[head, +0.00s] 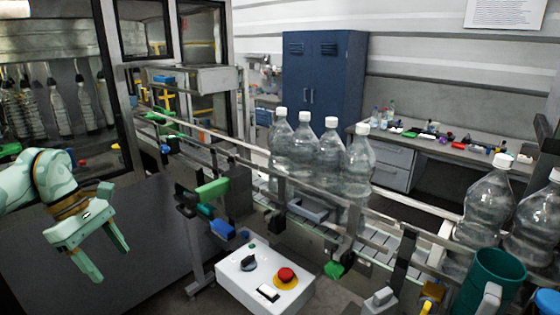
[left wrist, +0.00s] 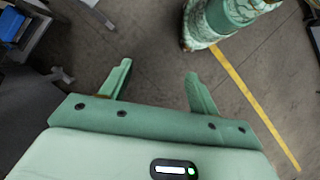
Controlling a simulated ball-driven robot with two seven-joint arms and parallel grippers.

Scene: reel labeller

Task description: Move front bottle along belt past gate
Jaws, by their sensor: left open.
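Several clear bottles with white caps (head: 303,155) stand upright, close together, on the conveyor belt (head: 375,235) in the middle of the head view. More clear bottles (head: 487,205) stand on the belt at the right. I cannot tell for certain which is the front bottle, nor which fitting beside the belt is the gate. My left gripper (head: 111,264) is open and empty at the lower left, well away from the bottles and pointing down. In the left wrist view its two fingers (left wrist: 158,70) are apart with only floor between them. My right gripper is not in view.
A white control box (head: 262,280) with a red button stands in front of the belt. Rails (head: 330,190) run along the belt. A dark green container (head: 495,278) is at the lower right. A blue cabinet (head: 322,80) and a cluttered bench (head: 450,145) stand behind.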

